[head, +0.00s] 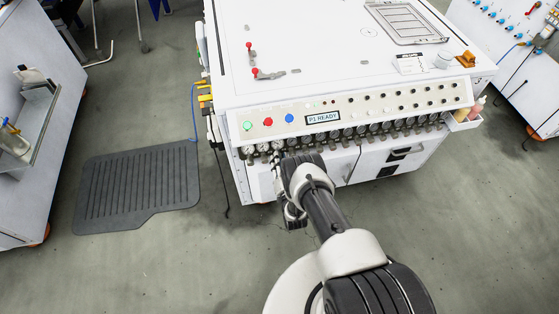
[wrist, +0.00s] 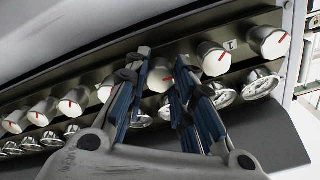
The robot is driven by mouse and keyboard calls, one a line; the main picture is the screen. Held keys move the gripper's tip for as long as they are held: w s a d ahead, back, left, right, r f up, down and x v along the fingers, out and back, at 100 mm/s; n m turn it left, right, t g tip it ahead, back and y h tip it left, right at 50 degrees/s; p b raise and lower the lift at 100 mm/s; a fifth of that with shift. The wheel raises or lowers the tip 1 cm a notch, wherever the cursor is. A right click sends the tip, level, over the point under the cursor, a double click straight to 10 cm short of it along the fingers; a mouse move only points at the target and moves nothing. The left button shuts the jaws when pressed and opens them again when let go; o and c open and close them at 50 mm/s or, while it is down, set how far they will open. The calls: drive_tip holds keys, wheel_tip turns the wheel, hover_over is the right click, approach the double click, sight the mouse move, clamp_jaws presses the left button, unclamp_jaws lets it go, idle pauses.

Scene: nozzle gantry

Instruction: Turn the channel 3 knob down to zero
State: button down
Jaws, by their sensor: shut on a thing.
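A row of silver knobs with red pointer marks runs across the wrist view. My gripper (wrist: 161,66) is shut on the knob third from the right end of that row, the channel 3 knob (wrist: 160,80). One finger lies on each side of it.
Two knobs stand to the right, an end knob (wrist: 268,42) and the one beside it (wrist: 213,58). Another knob (wrist: 104,90) is close on the left. Round gauges (wrist: 259,84) sit below. The white machine (head: 300,50) has a display and coloured buttons above. A dark mat (head: 135,190) lies left.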

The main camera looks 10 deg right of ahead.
drive_tip(key=n, duration=0.9)
drive_tip(key=shift+w+r, duration=0.15)
drive_tip(key=shift+n, duration=0.4)
drive_tip(key=c, duration=1.3)
unclamp_jaws()
drive_tip(key=shift+c, duration=0.2)
drive_tip(key=shift+s+f, duration=0.2)
drive_tip(key=s, duration=0.7)
drive_tip(key=shift+s, duration=0.4)
drive_tip(key=shift+r, duration=0.1)
